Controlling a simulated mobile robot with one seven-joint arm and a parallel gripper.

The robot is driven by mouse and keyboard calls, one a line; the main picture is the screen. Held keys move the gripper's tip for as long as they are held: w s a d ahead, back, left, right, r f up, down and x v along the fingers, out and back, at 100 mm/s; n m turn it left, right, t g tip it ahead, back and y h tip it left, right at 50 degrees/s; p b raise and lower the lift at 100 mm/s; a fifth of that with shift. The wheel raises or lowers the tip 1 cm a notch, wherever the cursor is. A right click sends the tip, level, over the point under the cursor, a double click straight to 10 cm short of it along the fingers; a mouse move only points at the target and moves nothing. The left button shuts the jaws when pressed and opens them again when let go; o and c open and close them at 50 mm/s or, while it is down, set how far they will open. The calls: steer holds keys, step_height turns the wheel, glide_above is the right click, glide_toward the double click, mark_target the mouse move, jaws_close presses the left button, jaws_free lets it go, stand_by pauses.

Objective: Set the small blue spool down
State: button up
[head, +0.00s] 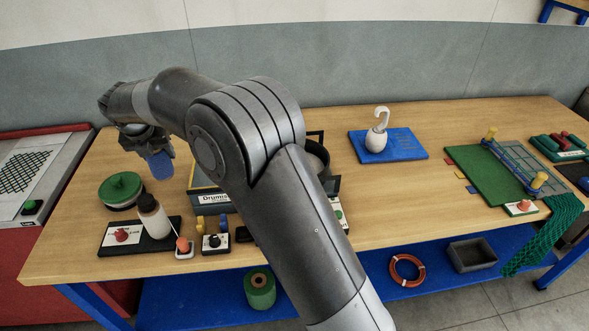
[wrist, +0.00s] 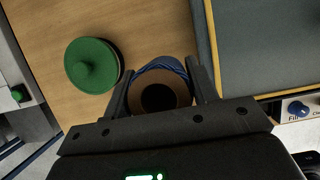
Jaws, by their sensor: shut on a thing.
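The small blue spool (head: 159,165) is in my gripper at the left end of the workbench in the head view. In the wrist view the spool (wrist: 160,88) shows end-on, with blue twine around a tan core with a dark hole. My gripper (head: 150,147) points down and is shut on the spool; its two fingers (wrist: 160,90) lie on either side of it. The spool looks held above the wooden bench top (head: 82,215); the exact gap under it is hard to tell.
A green-lidded round pot (head: 121,188) stands left of the spool. A grey case (head: 205,190) is close on its right. A white bottle (head: 153,215) stands in front. My arm hides part of the bench middle. Bare wood lies behind the pot.

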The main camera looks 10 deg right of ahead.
step_height(320, 180, up, 6)
steer(key=w+d+m+h, duration=0.1)
steer(key=w+d+m, duration=0.15)
steer(key=d, duration=1.15)
steer(key=w+d+m+g+h, duration=0.1)
steer(key=d+m, duration=0.2)
steer(key=d, duration=1.2)
steer(key=w+d+m+h, duration=0.2)
steer(key=d+m, duration=0.1)
steer(key=d, duration=1.1)
steer(key=s+d+m+g, duration=0.1)
steer(key=s+d+m, duration=0.2)
steer(key=s+d, duration=0.6)
steer(key=s+d+m+g, duration=0.1)
steer(key=s+d+m, duration=0.3)
steer(key=d, duration=0.9)
steer(key=s+d+m+g, duration=0.1)
steer(key=s+d+m, duration=0.2)
steer(key=s+d, duration=0.7)
steer(key=shift+n, duration=0.25)
steer(key=shift+w+a+f, duration=0.85)
steer(key=shift+w+f, duration=1)
steer(key=shift+f, duration=0.85)
steer(key=shift+w+a+f, duration=0.9)
steer(key=shift+w+f, duration=0.95)
steer(key=shift+f, duration=0.9)
steer(key=shift+w+a+f, duration=0.85)
steer(key=shift+w+f, duration=1)
steer(key=shift+f, duration=0.85)
